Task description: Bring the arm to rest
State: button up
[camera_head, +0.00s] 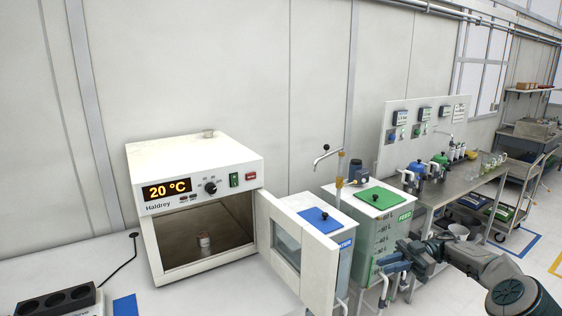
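My arm reaches in from the bottom right corner, and my gripper (388,264) points left. It is in front of the green-lidded tank (385,222) and right of the open oven door. The fingers are small and dark against the tank, so I cannot tell whether they are open or shut. I see nothing clearly held in them. The gripper appears apart from the oven (205,167).
The oven reads 20 °C; its door (308,252) stands open to the right. A small pot (204,241) stands inside. A blue-lidded container (327,220) is behind the door. A steel bench (460,187) with coloured jugs is behind my arm.

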jog(key=w+a+r+m+t+h, duration=0.3)
jog(key=w+a+r+m+t, duration=0.2)
jog(key=w+a+r+t, duration=0.35)
jog(key=w+a+r+m+t+h, duration=0.4)
jog(key=w+a+r+m+t, duration=0.15)
jog(key=a+t, duration=0.45)
jog(key=s+d+f+m+g+h, duration=0.2)
jog(key=s+d+m+h, duration=0.15)
jog(key=s, duration=0.35)
jog(key=s+d+f+m+g+h, duration=0.1)
jog(key=s+d+m+h, duration=0.1)
jog(key=s+h, duration=0.35)
jog(key=s+d+f+m+g+h, duration=0.2)
jog(key=s+m+h, duration=0.1)
jog(key=s, duration=0.4)
jog(key=s+a+f+m+g+y, duration=0.1)
jog(key=s+a+f+g, duration=0.15)
jog(key=s, duration=0.85)
jog(key=s+a+f+m+g+y, duration=0.1)
jog(key=s+f+g, duration=0.3)
jog(key=s, duration=0.8)
notch_tip(320, 180, down, 9)
jog(key=t+b, duration=0.1)
jog(key=b, duration=0.9)
jog(key=shift+w+d+m, duration=0.3)
jog(key=shift+w, duration=0.15)
